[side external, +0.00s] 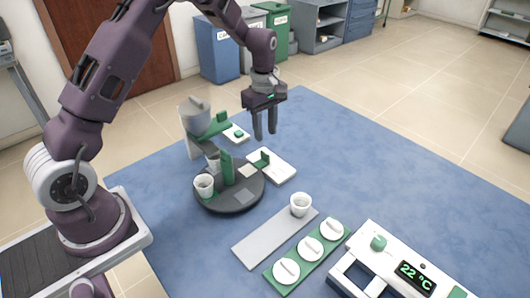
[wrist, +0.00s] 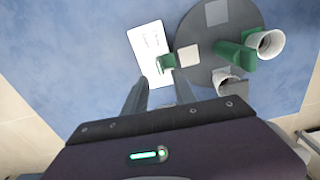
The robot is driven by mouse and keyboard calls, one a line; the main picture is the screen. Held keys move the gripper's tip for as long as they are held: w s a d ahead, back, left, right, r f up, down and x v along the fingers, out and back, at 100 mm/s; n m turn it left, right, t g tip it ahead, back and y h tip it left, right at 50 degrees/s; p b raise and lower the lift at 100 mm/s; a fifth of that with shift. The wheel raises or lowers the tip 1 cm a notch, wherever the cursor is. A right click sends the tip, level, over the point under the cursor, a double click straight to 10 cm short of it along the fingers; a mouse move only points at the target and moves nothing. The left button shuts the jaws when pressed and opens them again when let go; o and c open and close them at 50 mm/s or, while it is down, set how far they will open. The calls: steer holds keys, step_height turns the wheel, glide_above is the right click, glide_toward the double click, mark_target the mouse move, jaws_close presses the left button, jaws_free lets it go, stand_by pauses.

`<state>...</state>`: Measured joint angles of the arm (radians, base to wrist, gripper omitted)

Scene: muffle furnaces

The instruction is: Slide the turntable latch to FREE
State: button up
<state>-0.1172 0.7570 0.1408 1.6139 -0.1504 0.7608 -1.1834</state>
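The dark round turntable (side external: 215,203) stands on the blue mat; it also shows in the wrist view (wrist: 192,28). Beside it lies a white plate (side external: 278,172), seen in the wrist view too (wrist: 147,38), with small marks too small to read. The green latch (side external: 263,158) sits on this plate at the turntable's edge, next to a pale square on the disc; it also shows in the wrist view (wrist: 167,62). My gripper (side external: 265,137) is open and empty, pointing down above the plate and apart from the latch. Its fingers show in the wrist view (wrist: 160,95).
White cups (side external: 204,186) and a green upright (side external: 227,168) stand on the turntable. A grey stand with a pot (side external: 195,117) rises behind it. A grey strip with a cup (side external: 300,204), a green tray of white lids (side external: 310,247) and a device reading 22 °C (side external: 416,277) lie in front.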

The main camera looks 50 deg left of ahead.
mark_target(265, 152)
steer(key=shift+n, duration=0.3)
steer(key=f, duration=0.9)
steer(key=shift+w+a+f, duration=0.15)
steer(key=shift+w+a, duration=0.1)
jaws_close()
stand_by(0.6)
